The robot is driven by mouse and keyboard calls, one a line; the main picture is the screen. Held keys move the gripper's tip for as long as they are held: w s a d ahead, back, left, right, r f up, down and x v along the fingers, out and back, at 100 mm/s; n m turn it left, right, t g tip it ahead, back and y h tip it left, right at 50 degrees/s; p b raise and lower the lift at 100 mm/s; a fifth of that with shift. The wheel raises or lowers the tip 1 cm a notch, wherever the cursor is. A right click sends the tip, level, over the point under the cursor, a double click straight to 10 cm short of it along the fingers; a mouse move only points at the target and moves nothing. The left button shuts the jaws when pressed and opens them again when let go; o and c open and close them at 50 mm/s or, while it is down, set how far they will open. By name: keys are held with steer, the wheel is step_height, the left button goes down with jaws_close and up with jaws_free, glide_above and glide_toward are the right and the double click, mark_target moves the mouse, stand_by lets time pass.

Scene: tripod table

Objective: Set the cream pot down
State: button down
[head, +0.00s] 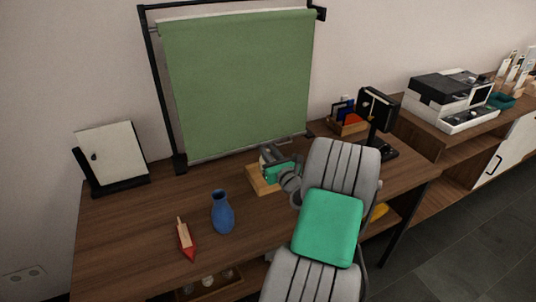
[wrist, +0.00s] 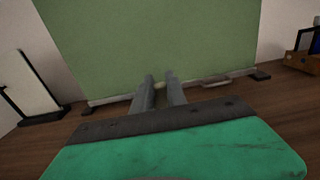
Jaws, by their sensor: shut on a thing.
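My gripper (head: 268,153) is over the middle of the table (head: 150,215), in front of the green backdrop. In the wrist view its two grey fingers (wrist: 160,84) point towards the backdrop, with a small cream patch, the cream pot (wrist: 160,86), between their tips. The gripper is shut on this pot. In the head view the pot (head: 263,159) is mostly hidden by the gripper. A light wooden board (head: 256,183) lies under the gripper. I cannot tell whether the pot touches it.
A white panel on a black stand (head: 112,155) is far left. The green backdrop (head: 240,85) rises behind. A wooden organiser (head: 349,124) and black stand (head: 378,110) are at right.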

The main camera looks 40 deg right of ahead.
steer(key=shift+r, duration=0.15)
steer(key=c, duration=1.8)
jaws_free()
steer(key=shift+f, duration=0.2)
steer(key=o, duration=0.5)
steer(key=shift+c, duration=0.2)
steer(key=shift+r, duration=0.15)
steer(key=v, duration=1.2)
